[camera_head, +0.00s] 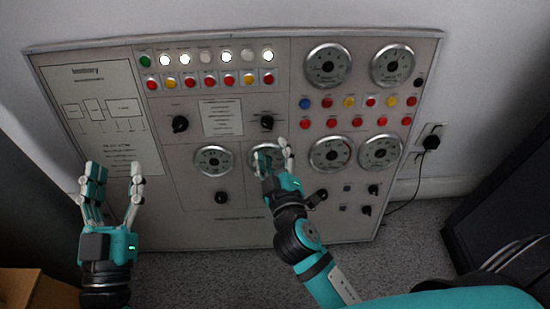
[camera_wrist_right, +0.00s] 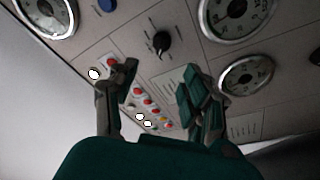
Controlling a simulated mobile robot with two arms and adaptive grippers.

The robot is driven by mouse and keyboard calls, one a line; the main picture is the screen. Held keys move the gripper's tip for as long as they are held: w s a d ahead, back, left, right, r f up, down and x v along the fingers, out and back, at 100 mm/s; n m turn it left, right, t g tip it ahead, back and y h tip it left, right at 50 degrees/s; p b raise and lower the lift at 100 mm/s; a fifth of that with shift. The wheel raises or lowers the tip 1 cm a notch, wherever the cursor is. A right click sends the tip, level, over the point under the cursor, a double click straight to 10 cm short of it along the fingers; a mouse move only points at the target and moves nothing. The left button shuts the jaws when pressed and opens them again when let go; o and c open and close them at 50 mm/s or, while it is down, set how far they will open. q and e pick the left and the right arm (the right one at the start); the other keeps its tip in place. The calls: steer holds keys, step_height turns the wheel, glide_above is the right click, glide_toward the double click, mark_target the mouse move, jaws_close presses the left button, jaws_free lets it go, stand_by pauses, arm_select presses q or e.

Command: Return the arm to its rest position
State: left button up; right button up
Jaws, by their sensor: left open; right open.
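A grey control panel (camera_head: 185,210) with gauges, buttons, lamps and knobs leans against the wall. My right arm reaches across the lower middle of the panel in the head view. My right gripper (camera_head: 274,156) is open in front of a round gauge and partly hides it; I cannot tell if it touches the panel. In the right wrist view its fingers (camera_wrist_right: 157,80) are apart with nothing held between them. A black knob (camera_wrist_right: 162,43) shows beyond them. My left gripper (camera_head: 116,180) is open and empty in front of the panel's lower left.
A black plug (camera_head: 431,143) sits in a wall socket right of the panel, its cable hanging down. A dark cabinet (camera_head: 497,190) stands at the right. A brown box (camera_head: 40,290) is at the lower left. Grey carpet (camera_head: 215,270) lies clear below the panel.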

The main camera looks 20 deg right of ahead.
steer(key=shift+s+a+r, duration=0.1)
steer(key=shift+s, duration=0.8)
